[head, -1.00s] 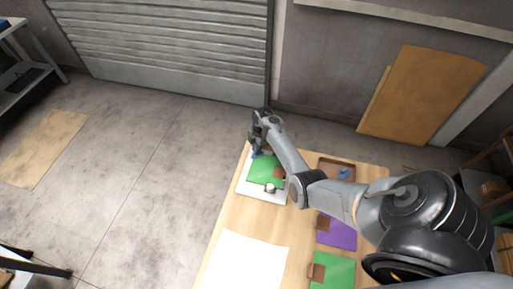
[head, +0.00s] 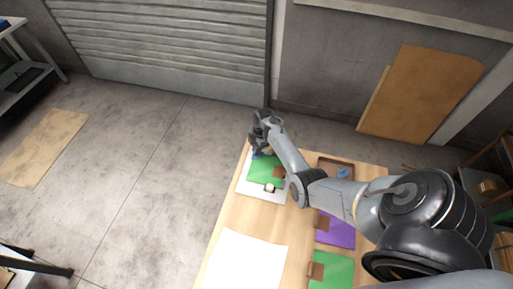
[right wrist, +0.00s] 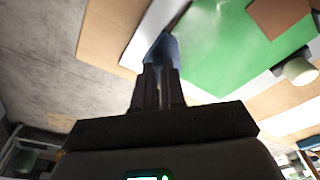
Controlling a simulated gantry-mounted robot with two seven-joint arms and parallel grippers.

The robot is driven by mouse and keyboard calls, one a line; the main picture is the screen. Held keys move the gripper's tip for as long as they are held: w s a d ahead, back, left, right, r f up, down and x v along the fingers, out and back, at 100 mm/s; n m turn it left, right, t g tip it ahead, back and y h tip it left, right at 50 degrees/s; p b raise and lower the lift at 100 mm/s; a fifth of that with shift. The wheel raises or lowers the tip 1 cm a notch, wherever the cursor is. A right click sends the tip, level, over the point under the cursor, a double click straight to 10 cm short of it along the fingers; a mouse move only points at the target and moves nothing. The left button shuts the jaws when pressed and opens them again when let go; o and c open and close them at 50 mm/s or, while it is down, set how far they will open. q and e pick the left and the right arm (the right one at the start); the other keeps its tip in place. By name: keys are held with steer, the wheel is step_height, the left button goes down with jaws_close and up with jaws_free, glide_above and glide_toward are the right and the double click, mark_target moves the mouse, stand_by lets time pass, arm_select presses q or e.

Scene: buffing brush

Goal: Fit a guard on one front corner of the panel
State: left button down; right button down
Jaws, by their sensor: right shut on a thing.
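The green panel (head: 263,170) lies on a white board (head: 253,188) at the far left end of the wooden table. It also shows in the right wrist view (right wrist: 235,50). My right gripper (head: 257,149) is over the panel's far left corner. Its fingers (right wrist: 158,72) are shut on a small blue guard (right wrist: 166,48), which is at the panel's corner edge. The fingers partly hide the guard, and I cannot tell whether it is seated around the corner or only beside it. My left gripper is not in view.
A brown block (head: 279,172) and a pale round knob (head: 269,187) are at the panel's right and near sides. A brown tray (head: 328,165) holds blue pieces (head: 343,172). A purple panel (head: 340,234), another green panel (head: 340,268) and a white sheet (head: 247,262) lie nearer.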

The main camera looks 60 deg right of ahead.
stand_by(0.3)
steer(key=c, duration=1.3)
jaws_free()
steer(key=o, duration=0.6)
steer(key=shift+o, duration=0.2)
steer(key=shift+r, duration=0.1)
steer(key=shift+r+p, duration=1.9)
steer(key=shift+p, duration=0.35)
steer(key=shift+r+p, duration=1.5)
steer(key=shift+p, duration=0.1)
